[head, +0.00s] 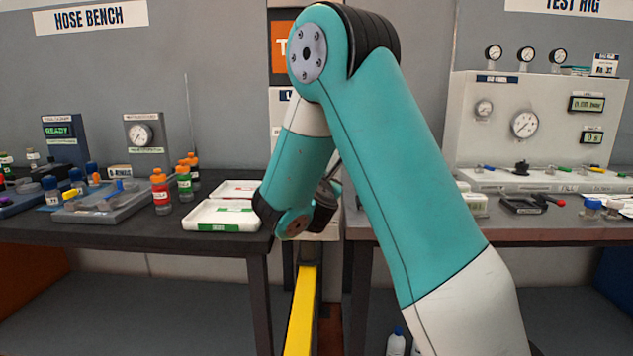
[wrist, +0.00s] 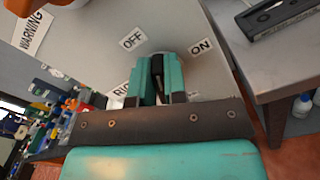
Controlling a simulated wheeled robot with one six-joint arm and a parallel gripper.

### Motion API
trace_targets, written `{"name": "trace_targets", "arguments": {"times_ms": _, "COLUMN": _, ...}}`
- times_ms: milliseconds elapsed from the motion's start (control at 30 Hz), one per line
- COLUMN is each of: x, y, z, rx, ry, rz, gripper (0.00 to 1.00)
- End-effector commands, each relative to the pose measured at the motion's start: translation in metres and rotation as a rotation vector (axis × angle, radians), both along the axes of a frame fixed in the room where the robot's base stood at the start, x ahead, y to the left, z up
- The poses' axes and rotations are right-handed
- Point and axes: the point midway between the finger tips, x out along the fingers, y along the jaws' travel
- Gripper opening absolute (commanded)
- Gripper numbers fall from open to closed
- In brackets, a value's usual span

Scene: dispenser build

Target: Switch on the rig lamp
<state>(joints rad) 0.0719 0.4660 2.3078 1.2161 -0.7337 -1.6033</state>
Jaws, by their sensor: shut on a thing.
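In the wrist view my gripper (wrist: 159,72) is shut on a dark switch handle (wrist: 157,66), on a pale grey panel (wrist: 100,25). The handle is mostly hidden between the teal fingers. An OFF label (wrist: 132,39) is just left of the fingertips and an ON label (wrist: 202,46) is to the right. A third label (wrist: 122,90), partly covered, begins with "RI". I cannot tell which way the handle is set. In the head view my arm hides the switch. I cannot make out a lamp.
The hose bench (head: 110,232) at left holds bottles and white trays (head: 222,214). The test rig table (head: 540,236) at right carries a gauge panel (head: 555,120). A yellow rail (head: 301,310) lies between them. In the wrist view a table edge is close at right.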

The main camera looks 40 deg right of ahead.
Motion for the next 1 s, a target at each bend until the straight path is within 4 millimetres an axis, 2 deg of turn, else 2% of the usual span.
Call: {"name": "trace_targets", "arguments": {"times_ms": 1000, "x": -0.008, "y": -0.006, "z": -0.016, "rx": 0.614, "ry": -0.688, "rz": -0.002, "gripper": 0.00}}
